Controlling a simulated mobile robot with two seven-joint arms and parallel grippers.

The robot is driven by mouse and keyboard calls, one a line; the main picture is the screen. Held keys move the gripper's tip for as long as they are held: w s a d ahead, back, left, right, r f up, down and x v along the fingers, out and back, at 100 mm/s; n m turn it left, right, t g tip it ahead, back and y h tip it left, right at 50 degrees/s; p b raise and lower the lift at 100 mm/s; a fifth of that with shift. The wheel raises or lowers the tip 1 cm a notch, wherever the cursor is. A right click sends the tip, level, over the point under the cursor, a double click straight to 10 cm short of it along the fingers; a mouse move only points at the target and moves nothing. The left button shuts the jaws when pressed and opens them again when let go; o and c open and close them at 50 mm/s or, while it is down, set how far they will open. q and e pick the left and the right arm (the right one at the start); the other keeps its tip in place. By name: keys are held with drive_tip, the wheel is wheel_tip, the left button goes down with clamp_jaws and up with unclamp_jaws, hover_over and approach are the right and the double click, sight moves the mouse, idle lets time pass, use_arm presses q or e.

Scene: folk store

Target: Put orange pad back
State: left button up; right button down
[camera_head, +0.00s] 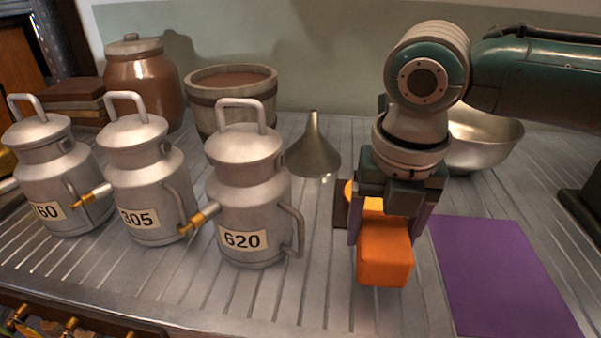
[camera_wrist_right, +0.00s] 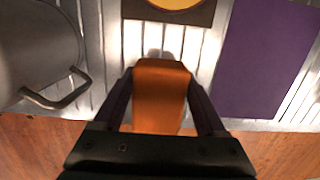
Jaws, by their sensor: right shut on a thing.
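My right gripper (camera_head: 386,236) is shut on an orange block-shaped pad (camera_head: 385,265), with one finger on each side of it. In the right wrist view, the pad (camera_wrist_right: 160,97) sits between the two dark fingers, its far end over the grey slatted surface. Behind the pad, a dark brown square (camera_head: 340,213) with a yellow-orange round patch (camera_head: 349,190) lies partly hidden by my gripper. The patch also shows at the top of the right wrist view (camera_wrist_right: 180,3). My left gripper is not in view.
A purple mat (camera_head: 505,275) lies right of the gripper. Metal cans, including one marked 620 (camera_head: 243,205), stand to the left. A funnel (camera_head: 313,150) and a metal bowl (camera_head: 485,140) stand behind. The slatted counter (camera_head: 320,290) is clear between can and pad.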

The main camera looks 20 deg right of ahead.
sight(378, 250)
wheel_tip(378, 250, down, 4)
drive_tip(key=shift+r+b, duration=0.15)
drive_tip(key=shift+b, duration=0.4)
drive_tip(key=shift+r, duration=0.1)
unclamp_jaws()
